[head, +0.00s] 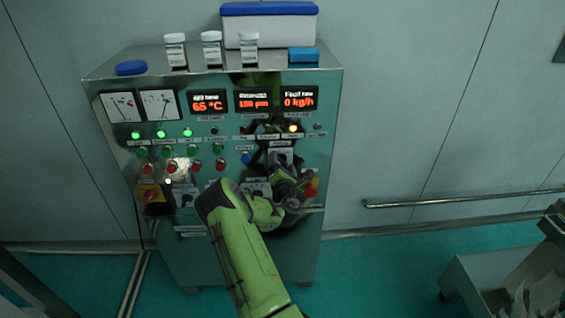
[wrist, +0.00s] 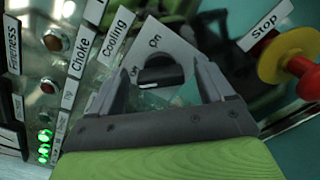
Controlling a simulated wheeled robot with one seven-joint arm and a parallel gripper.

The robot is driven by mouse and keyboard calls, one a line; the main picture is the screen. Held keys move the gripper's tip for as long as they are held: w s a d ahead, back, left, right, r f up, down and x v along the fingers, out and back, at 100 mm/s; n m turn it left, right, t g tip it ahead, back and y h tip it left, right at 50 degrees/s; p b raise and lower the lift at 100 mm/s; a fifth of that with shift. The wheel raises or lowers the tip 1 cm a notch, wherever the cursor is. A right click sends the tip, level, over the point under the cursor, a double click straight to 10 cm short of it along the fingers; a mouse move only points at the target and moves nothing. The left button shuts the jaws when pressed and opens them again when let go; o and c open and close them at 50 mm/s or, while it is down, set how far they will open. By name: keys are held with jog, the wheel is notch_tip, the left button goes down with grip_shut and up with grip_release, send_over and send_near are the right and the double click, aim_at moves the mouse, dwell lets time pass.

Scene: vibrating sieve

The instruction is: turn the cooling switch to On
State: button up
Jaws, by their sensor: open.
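The cooling switch (wrist: 160,73) is a black rotary knob on a light plate, below the label "Cooling" in the wrist view. Words on the plate beside the knob include "On" at the upper side; the knob's exact setting is hard to read. My gripper (wrist: 160,85) is open, with one finger on each side of the knob and a gap showing on both sides. In the head view my gripper (head: 290,190) is at the right side of the cabinet front, and my arm hides part of the panel there.
A red stop button (wrist: 302,75) with a yellow collar is right of the gripper. The control cabinet (head: 210,240) carries lamps, buttons and displays. Jars, a blue-lidded box (head: 270,30) and a blue block stand on top. A handrail (head: 460,199) runs along the wall.

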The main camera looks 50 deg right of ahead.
jog(key=shift+c, duration=0.3)
jog(key=c, duration=1)
jog(key=m+b, duration=0.1)
jog(key=m, duration=0.4)
jog(key=shift+s+d+f+b, duration=0.1)
jog(key=shift+b, duration=0.3)
jog(key=m+b, duration=0.1)
jog(key=m, duration=0.3)
jog(key=shift+f, duration=0.1)
jog(key=m+b, duration=0.2)
jog(key=m, duration=0.3)
jog(key=shift+f, duration=0.15)
jog(key=shift+m+b, duration=1)
jog(key=shift+m, duration=0.9)
jog(key=shift+f, duration=0.1)
